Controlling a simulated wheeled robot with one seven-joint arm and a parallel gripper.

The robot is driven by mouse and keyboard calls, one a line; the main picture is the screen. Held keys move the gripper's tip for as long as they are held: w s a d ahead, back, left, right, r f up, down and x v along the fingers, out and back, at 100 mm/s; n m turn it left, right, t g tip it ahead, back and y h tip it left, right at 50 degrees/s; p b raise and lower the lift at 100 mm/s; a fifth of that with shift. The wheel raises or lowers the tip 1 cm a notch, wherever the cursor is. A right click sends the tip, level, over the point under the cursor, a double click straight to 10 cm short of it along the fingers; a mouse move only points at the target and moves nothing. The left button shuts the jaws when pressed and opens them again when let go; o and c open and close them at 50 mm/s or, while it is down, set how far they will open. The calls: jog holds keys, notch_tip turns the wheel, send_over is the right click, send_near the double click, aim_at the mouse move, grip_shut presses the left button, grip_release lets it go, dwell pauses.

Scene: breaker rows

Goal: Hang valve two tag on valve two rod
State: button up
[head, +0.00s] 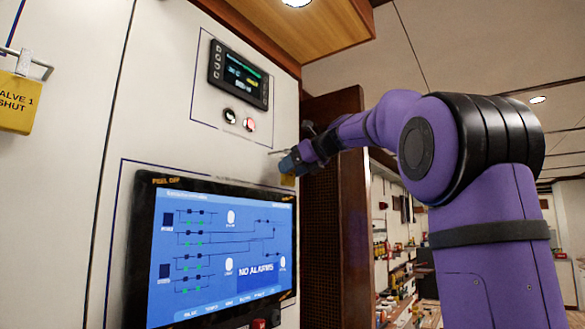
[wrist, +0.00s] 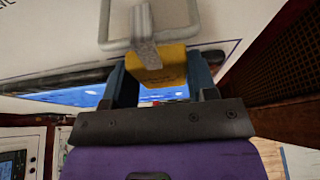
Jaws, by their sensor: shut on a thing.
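My gripper (head: 292,163) is beside the panel wall, above the right end of the big screen. It is shut on a yellow tag (head: 287,180), which also shows between the blue fingers in the wrist view (wrist: 165,66). A grey metal strap (wrist: 145,30) rises from the tag and overlaps a pale grey bent bar (wrist: 172,38). I cannot tell whether the strap hooks around the bar or only lies in front of it. A short thin rod (head: 277,152) shows just left of my gripper in the head view. The tag's lettering is unreadable.
A yellow VALVE 1 SHUT tag (head: 18,103) hangs at the far left. A large blue screen (head: 215,245) reads NO ALARMS. A small display (head: 238,75) is mounted above it. A dark brown slatted panel (head: 335,230) stands close on the right of my gripper.

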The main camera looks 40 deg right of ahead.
jog(key=o, duration=1)
jog(key=v, duration=1)
jog(key=shift+s+r, duration=0.2)
jog(key=shift+s, duration=0.15)
jog(key=shift+d, duration=0.1)
jog(key=s+a+f+n+g, duration=0.2)
jog(key=s+a+f+n, duration=0.3)
jog(key=f, duration=0.3)
jog(key=s+a+f+n+g+h, duration=0.1)
jog(key=s+a+f+n, duration=0.1)
jog(key=a+f+n, duration=0.35)
jog(key=s+a+f+n+g, duration=0.2)
jog(key=s+a+f+n, duration=0.15)
jog(key=f+n, duration=0.4)
jog(key=s+a+f+n+g+h, duration=0.1)
jog(key=s+a+f+n, duration=0.1)
jog(key=s+f+n, duration=0.4)
jog(key=s+a+f+n+g+h, duration=0.1)
jog(key=s+f+n, duration=0.6)
jog(key=f, duration=0.8)
jog(key=shift+a+f+n+g+h, duration=0.3)
jog(key=shift+a+f+n+h, duration=0.15)
jog(key=shift+a+h, duration=0.5)
